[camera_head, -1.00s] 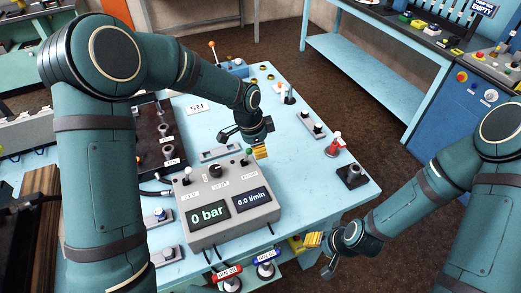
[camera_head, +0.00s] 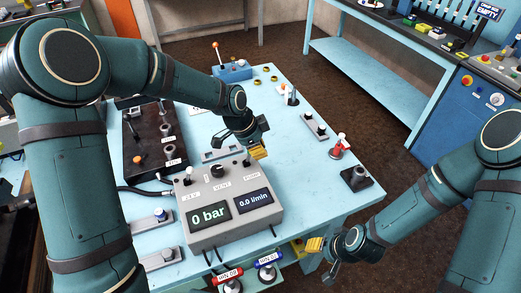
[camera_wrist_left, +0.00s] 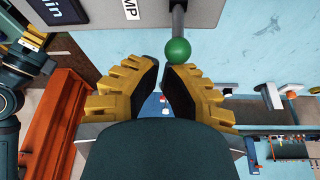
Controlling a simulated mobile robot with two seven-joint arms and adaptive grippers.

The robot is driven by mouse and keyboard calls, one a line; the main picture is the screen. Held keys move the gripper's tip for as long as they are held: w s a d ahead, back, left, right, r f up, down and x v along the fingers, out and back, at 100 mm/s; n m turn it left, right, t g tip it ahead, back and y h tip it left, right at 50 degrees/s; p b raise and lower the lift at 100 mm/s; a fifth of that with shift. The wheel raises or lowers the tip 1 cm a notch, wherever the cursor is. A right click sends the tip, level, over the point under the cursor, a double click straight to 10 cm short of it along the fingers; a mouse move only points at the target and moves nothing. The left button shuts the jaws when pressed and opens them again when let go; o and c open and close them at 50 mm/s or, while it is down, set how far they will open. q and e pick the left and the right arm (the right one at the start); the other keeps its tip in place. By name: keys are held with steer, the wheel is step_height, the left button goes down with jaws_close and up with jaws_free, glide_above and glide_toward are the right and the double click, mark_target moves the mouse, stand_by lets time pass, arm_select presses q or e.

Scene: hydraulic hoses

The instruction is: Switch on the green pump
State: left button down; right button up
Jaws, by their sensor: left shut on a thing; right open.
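The grey control box (camera_head: 228,227) stands on the light blue table, its screens reading 0 bar and 0.0 l/min. Its pump switch is a short grey lever with a round green knob (camera_wrist_left: 178,51), beside a label ending in "MP". My left gripper (camera_head: 256,150) is over the box's far right corner. In the left wrist view its yellow fingers (camera_wrist_left: 160,62) are nearly together, with the green knob right at their tips. The fingers partly hide the knob in the head view. My right gripper (camera_head: 321,258) is open and empty off the table's front right edge.
A dark block with fittings (camera_head: 150,145) and a black hose lie left of the box. A red-handled part (camera_head: 337,147) and a black joystick-like part (camera_head: 355,178) stand at the right. Red (camera_head: 228,276) and blue (camera_head: 268,260) tagged couplings are at the front.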

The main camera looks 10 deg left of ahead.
arm_select(q)
steer(key=shift+s+a, duration=0.15)
steer(key=shift+a, duration=0.15)
steer(key=shift+s+a+r+b, duration=0.2)
steer(key=shift+a+b, duration=0.15)
steer(key=shift+b, duration=0.15)
steer(key=shift+s+a+r+b, duration=0.2)
steer(key=shift+s+a+b, duration=0.1)
steer(key=shift+s+a, duration=0.4)
steer(key=shift+w, duration=0.1)
steer(key=shift+r, duration=0.15)
steer(key=shift+r+p, duration=0.55)
steer(key=shift+r, duration=0.15)
